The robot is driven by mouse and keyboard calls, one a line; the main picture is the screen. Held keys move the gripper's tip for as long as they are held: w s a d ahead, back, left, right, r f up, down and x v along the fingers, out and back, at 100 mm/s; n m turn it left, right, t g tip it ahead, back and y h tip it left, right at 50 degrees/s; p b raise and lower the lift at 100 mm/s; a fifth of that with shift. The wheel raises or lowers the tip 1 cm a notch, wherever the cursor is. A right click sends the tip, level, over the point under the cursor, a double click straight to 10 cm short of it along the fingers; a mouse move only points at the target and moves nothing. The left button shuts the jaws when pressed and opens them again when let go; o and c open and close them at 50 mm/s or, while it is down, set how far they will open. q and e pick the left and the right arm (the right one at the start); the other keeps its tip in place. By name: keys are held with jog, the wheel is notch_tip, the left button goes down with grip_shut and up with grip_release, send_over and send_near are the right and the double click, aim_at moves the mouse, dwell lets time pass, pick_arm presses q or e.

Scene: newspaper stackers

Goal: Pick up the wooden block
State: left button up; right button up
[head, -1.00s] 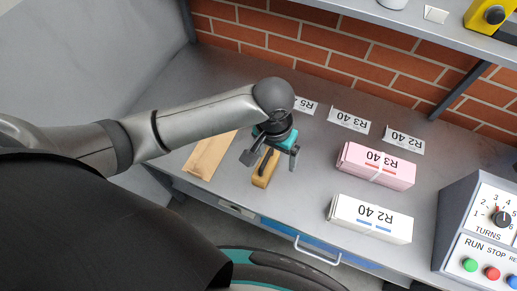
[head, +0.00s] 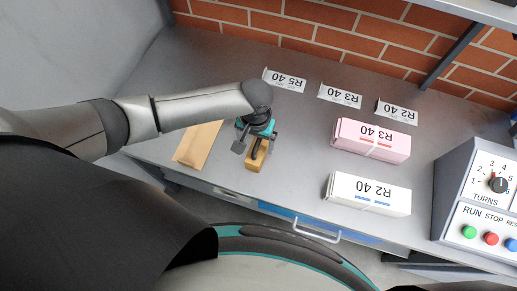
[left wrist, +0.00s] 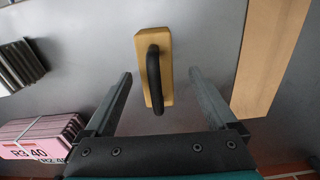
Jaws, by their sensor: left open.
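The wooden block (head: 255,163) lies on the grey bench near its front edge, partly hidden by my gripper in the head view. In the left wrist view the block (left wrist: 168,90) is tan and oblong with a black arched handle (left wrist: 153,80) along its top. My left gripper (head: 257,147) is open, over the block. In the left wrist view its two fingers (left wrist: 157,78) stand apart, one on each side of the block, with a gap to it on both sides. My right gripper is not in view.
A flat tan board or envelope (head: 197,145) lies left of the block. A pink R3 40 box (head: 370,141) and a white R2 40 box (head: 368,195) stand to the right. A control box (head: 480,195) is at far right. A brick wall (head: 330,40) closes the back.

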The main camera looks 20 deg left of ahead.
pick_arm(q)
jog(key=shift+d+f+b, duration=0.15)
jog(key=shift+f+b, duration=0.1)
jog(key=shift+f, duration=0.95)
jog(key=shift+d+f+b, duration=0.15)
jog(key=shift+f+b, duration=0.1)
jog(key=shift+f, duration=0.9)
jog(key=shift+c, duration=0.2)
grip_shut()
